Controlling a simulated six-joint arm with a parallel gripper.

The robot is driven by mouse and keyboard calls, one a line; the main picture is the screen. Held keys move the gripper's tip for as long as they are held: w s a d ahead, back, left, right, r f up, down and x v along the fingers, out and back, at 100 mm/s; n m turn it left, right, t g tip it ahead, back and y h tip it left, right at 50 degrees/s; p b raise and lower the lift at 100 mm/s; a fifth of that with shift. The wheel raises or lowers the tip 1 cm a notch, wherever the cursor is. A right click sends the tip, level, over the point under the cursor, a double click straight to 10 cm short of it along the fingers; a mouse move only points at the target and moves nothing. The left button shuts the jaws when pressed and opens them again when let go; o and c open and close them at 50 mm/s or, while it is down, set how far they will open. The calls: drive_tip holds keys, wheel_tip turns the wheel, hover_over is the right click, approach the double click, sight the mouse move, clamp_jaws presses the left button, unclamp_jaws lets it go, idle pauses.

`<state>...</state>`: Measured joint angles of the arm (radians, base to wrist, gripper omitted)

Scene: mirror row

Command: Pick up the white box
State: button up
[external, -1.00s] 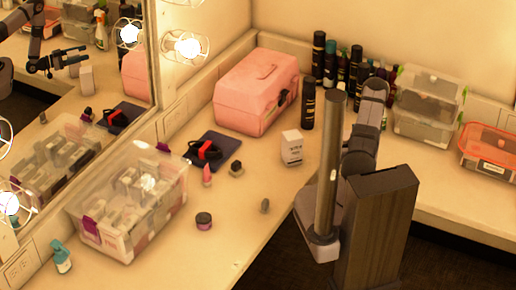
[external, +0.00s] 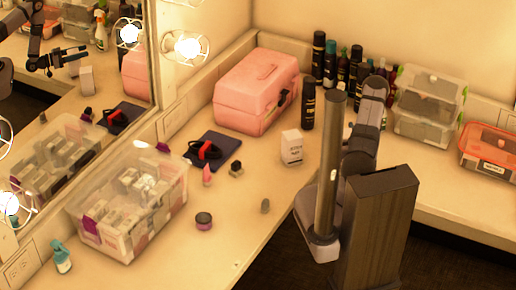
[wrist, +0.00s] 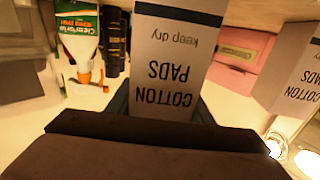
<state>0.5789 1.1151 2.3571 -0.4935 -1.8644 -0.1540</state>
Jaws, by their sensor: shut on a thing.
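The white box (external: 291,148) is upright on the counter in front of the pink case, just left of my arm's column in the external view. In the wrist view the white box (wrist: 168,62) fills the middle, with "COTTON PADS" and "keep dry" upside down. My gripper (wrist: 160,108) is shut on it, with a dark finger at each side of its near end. In the external view my gripper is hidden behind the column, but its reflection shows beside the reflected box in the mirror. Whether the box's base touches the counter is hard to tell.
A pink case (external: 256,92) and dark bottles (external: 309,104) stand behind the box. A dark pouch (external: 212,148), small cosmetics and a clear bin (external: 130,205) are to the left. Clear tubs (external: 428,105) stand right. A spray bottle (wrist: 78,35) shows in the wrist view.

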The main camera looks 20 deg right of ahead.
wheel_tip(320, 180, up, 9)
idle(0.6)
drive_tip(key=shift+r, duration=0.1)
